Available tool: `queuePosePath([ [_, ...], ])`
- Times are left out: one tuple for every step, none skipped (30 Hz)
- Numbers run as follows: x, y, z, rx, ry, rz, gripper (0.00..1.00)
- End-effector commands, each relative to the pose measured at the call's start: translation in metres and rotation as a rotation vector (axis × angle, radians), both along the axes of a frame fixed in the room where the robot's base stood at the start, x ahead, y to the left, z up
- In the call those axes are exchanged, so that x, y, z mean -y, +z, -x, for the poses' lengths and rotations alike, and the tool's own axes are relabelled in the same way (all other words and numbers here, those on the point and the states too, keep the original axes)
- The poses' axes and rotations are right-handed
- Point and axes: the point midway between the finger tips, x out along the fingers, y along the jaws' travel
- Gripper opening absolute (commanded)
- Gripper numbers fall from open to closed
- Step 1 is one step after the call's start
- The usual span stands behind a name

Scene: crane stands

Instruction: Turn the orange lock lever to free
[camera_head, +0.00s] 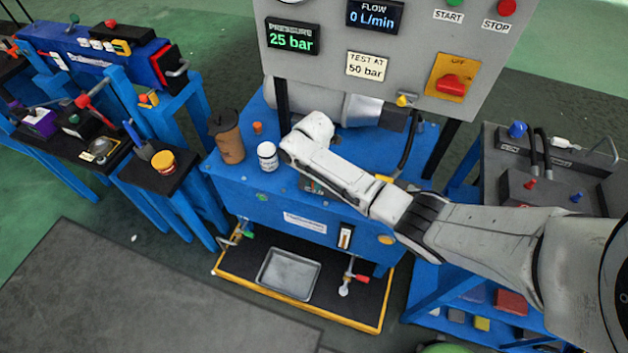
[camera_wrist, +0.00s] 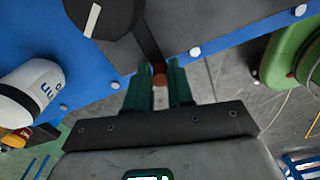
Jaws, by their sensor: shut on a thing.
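In the wrist view the green fingers of my gripper (camera_wrist: 161,85) point away from the camera, close together. A small orange-brown end (camera_wrist: 160,70) shows between their tips, and I take it to be the orange lock lever. The fingers are shut on it. A dark bar runs up from it toward a black round knob (camera_wrist: 97,16) with a white line. The rest of the lever is hidden by the fingers. In the head view my arm reaches over the blue bench (camera_head: 265,197), and the wrist hides the gripper and the lever.
A white bottle (camera_head: 268,156) and a brown cup (camera_head: 229,138) stand left of my wrist. The panel (camera_head: 330,40) reads 25 bar and 0 L/min, with a red switch (camera_head: 451,85) at OFF. A tray (camera_head: 288,271) lies below. A green object (camera_wrist: 290,50) is at right in the wrist view.

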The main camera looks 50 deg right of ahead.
Motion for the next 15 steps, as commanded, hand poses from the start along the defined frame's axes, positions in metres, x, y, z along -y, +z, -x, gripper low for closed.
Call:
queuePosePath([
  [0.0004, -0.0007, 0.0018, -0.005, -0.003, -0.001, 0.00],
  [0.0004, -0.0007, 0.0018, -0.006, -0.003, 0.000, 0.00],
  [0.0004, -0.0008, 0.0019, -0.006, -0.004, 0.000, 0.00],
  [0.0004, -0.0008, 0.0020, -0.006, -0.004, 0.000, 0.00],
  [0.0004, -0.0008, 0.0020, -0.006, -0.004, -0.001, 0.00],
  [0.0004, -0.0009, 0.0021, -0.006, -0.004, -0.001, 0.00],
  [0.0004, -0.0009, 0.0022, -0.007, -0.004, -0.001, 0.00],
  [0.0004, -0.0009, 0.0022, -0.007, -0.005, -0.001, 0.00],
  [0.0003, -0.0010, 0.0021, -0.007, -0.007, -0.001, 0.00],
  [0.0002, -0.0011, 0.0020, -0.007, -0.009, -0.001, 0.00],
  [0.0000, -0.0011, 0.0017, -0.008, -0.013, -0.001, 0.00],
  [-0.0004, -0.0012, 0.0011, -0.008, -0.019, -0.001, 0.00],
  [-0.0005, -0.0013, 0.0006, -0.008, -0.025, -0.001, 0.00],
  [-0.0008, -0.0013, 0.0002, -0.008, -0.034, -0.001, 0.00],
  [-0.0010, -0.0015, -0.0007, -0.009, -0.048, -0.002, 0.00],
])
